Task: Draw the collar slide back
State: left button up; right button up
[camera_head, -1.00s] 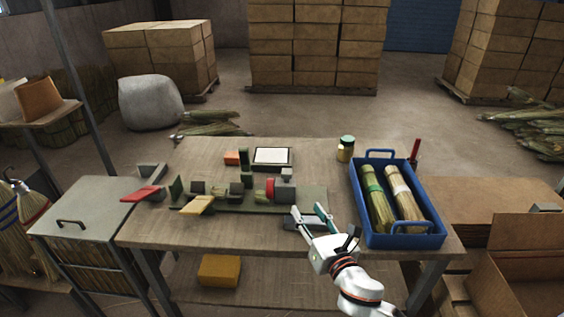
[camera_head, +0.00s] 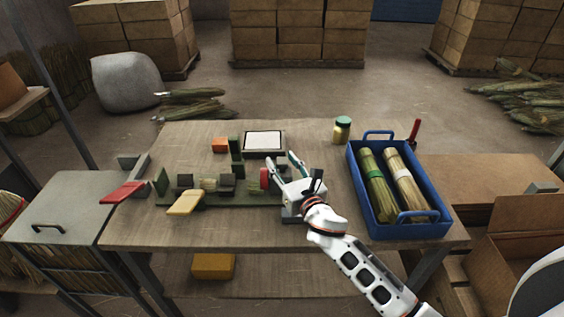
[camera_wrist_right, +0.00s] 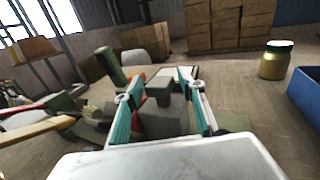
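The winding machine's green bed (camera_head: 225,200) lies along the middle of the bench, with a red collar (camera_head: 264,178) near its right end. My right gripper (camera_head: 284,165) is above that end, just right of the collar, and hides part of the machine in the head view. In the right wrist view a grey block with a raised post (camera_wrist_right: 160,118), likely the collar slide, is between the open teal-lined fingers (camera_wrist_right: 157,90). I cannot tell whether the fingers touch it. Some red shows behind the left finger. My left gripper is not in view.
A blue tray (camera_head: 446,228) with two broom bundles (camera_head: 376,185) stands right of the gripper. A jar (camera_head: 342,130) and a framed white panel (camera_head: 263,141) are behind. The bench front is clear.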

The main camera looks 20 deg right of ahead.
jog(key=shift+w, duration=0.25)
grip_shut()
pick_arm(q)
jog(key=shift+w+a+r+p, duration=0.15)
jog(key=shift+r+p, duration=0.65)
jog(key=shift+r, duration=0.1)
pick_arm(e)
jog(key=d, duration=0.2)
jog(key=s+d, duration=0.1)
jog(key=d, duration=0.2)
jog(key=shift+s, duration=0.2)
jog(key=shift+d, duration=0.1)
grip_release()
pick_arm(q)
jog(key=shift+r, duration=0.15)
pick_arm(e)
jog(key=shift+s+d, duration=0.1)
